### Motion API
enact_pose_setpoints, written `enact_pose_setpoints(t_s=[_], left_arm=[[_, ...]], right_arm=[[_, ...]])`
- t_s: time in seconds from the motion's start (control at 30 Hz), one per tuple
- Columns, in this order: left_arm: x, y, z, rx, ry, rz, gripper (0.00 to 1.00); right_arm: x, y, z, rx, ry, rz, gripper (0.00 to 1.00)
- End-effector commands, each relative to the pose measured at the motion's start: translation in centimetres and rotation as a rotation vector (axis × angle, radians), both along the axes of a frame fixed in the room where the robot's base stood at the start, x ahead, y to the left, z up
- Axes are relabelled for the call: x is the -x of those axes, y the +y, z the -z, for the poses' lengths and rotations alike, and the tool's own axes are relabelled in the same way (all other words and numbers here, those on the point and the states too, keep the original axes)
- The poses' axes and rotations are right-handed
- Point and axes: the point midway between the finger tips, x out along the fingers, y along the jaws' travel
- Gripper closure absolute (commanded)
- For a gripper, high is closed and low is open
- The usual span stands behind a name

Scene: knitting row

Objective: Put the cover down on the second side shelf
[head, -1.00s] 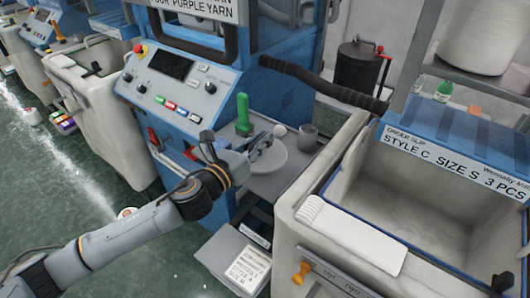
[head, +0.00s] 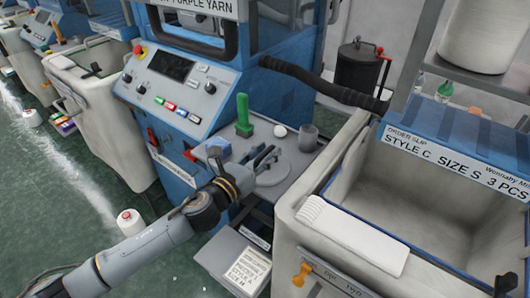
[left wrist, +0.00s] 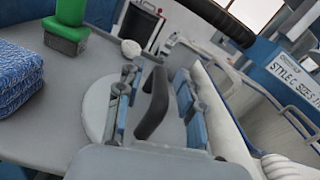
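The cover, a round pale grey disc (head: 279,173) with a dark upright handle, lies flat on the grey side shelf (head: 301,167) beside the blue machine, as far as I can tell. In the left wrist view its handle (left wrist: 153,105) stands between the fingers. My left gripper (head: 264,156) is over the cover; it also shows in the left wrist view (left wrist: 156,97). Its fingers are apart, with a gap on each side of the handle. The near part of the disc is hidden by the gripper.
On the shelf stand a green post (head: 243,117), a white ball (head: 279,131), a grey cup (head: 308,137) and folded blue knit (head: 218,147). A large pale bin (head: 350,235) borders the shelf on the right. A dark hose (head: 325,86) runs above. A slip tray (head: 232,262) sits below.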

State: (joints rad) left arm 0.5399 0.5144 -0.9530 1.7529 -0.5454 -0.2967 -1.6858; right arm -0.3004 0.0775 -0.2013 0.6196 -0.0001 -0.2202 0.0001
Motion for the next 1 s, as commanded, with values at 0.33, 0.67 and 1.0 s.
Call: enact_pose_setpoints(t_s=[0.33,0.67,1.0], left_arm=[[0.5,0.5,-0.1,-0.002,0.001,-0.001,0.63],[5.9,4.4,0.1,-0.004,0.002,-0.001,0.63],[9.5,6.9,-0.2,-0.001,-0.001,0.0,0.63]], right_arm=[[0.0,0.0,-0.1,0.0,0.0,0.0,0.56],[0.0,-0.2,0.9,0.002,0.0,0.001,0.56],[0.0,-0.3,1.6,0.004,-0.001,0.001,0.56]])
